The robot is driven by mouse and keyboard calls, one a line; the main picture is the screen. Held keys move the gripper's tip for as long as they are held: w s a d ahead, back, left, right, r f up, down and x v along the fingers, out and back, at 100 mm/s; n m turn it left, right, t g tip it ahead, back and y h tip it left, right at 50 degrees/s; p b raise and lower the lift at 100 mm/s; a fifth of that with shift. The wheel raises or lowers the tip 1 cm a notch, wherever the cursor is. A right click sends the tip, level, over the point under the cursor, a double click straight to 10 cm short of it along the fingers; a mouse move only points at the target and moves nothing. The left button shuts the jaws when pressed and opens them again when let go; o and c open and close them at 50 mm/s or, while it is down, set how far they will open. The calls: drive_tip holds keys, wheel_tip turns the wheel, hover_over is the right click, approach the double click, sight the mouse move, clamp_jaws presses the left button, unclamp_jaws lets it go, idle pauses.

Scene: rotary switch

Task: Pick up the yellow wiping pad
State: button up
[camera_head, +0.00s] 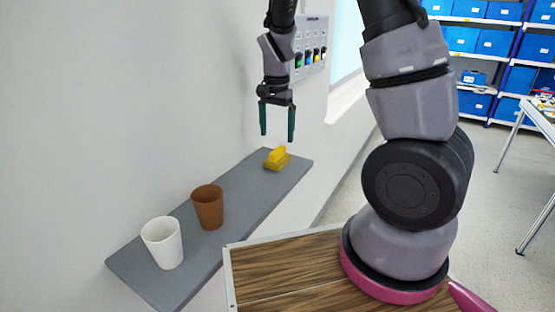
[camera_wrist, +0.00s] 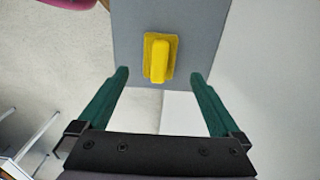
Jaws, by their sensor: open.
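The yellow wiping pad (camera_head: 277,159) lies near the far right end of the grey wall shelf (camera_head: 246,187). It has a flat base with a raised block handle on top. In the wrist view the pad (camera_wrist: 159,58) lies on the shelf (camera_wrist: 205,35), ahead of and between the two fingertips. My gripper (camera_head: 277,138) points down above the pad with its green fingers apart and nothing between them. The gripper (camera_wrist: 157,75) also shows open and empty in the wrist view. The pad is clear of both fingers and fully visible.
A brown cup (camera_head: 208,208) and a white cup (camera_head: 163,244) stand on the nearer part of the shelf. A switch panel (camera_head: 311,47) is on the wall behind my gripper. The shelf around the pad is clear. Blue bins on racks (camera_head: 462,40) stand far right.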

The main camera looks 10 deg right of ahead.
sight(278, 149)
wheel_tip(278, 149, down, 7)
drive_tip(key=shift+w+d+f, duration=0.1)
drive_tip(key=shift+d+f, duration=0.05)
drive_tip(key=shift+f, duration=0.05)
drive_tip(key=c, duration=1.3)
drive_tip(key=shift+r, duration=0.1)
wheel_tip(278, 149, up, 10)
drive_tip(key=shift+f, duration=0.1)
